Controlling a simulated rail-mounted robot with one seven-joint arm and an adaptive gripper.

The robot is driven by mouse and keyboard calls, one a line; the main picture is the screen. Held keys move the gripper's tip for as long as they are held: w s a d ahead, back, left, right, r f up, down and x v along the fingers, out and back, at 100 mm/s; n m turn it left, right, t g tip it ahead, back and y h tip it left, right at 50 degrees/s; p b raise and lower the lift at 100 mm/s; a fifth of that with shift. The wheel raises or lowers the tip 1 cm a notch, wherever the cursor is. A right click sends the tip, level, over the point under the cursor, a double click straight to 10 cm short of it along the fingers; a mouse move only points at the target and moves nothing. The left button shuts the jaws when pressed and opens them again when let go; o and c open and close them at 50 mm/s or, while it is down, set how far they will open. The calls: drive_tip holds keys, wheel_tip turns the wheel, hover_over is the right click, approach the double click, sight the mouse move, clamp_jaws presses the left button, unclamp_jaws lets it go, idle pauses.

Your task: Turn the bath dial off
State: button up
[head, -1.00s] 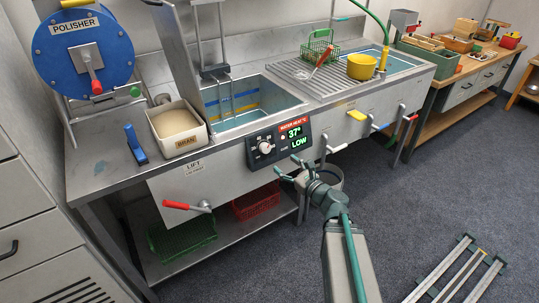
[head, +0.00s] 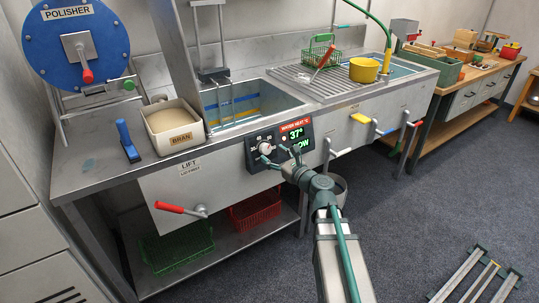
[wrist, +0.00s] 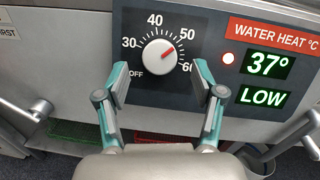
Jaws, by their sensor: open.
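The bath dial is a round white knob (wrist: 160,57) on a dark panel marked 30, 40, 50, 60 and OFF. Its red pointer aims up and right, toward 50. In the head view the knob (head: 265,144) is partly hidden by my gripper. The panel's green display (wrist: 267,80) reads 37° and LOW, with a lit red lamp beside it. My gripper (wrist: 160,82) is open and empty, in front of the panel. Its fingertips appear just below and to either side of the knob; contact is not visible. The gripper (head: 272,160) also shows in the head view.
A red-handled lift lever (head: 183,209) sticks out at the left of the bath front; white, blue and red levers stick out at the right. A bran box (head: 190,138) stands left of the bath. Red and green baskets lie on the shelf below.

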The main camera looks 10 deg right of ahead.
sight(265, 149)
drive_tip(key=shift+x, duration=1.5)
drive_tip(key=c, duration=1.1)
drive_tip(key=shift+c, duration=0.2)
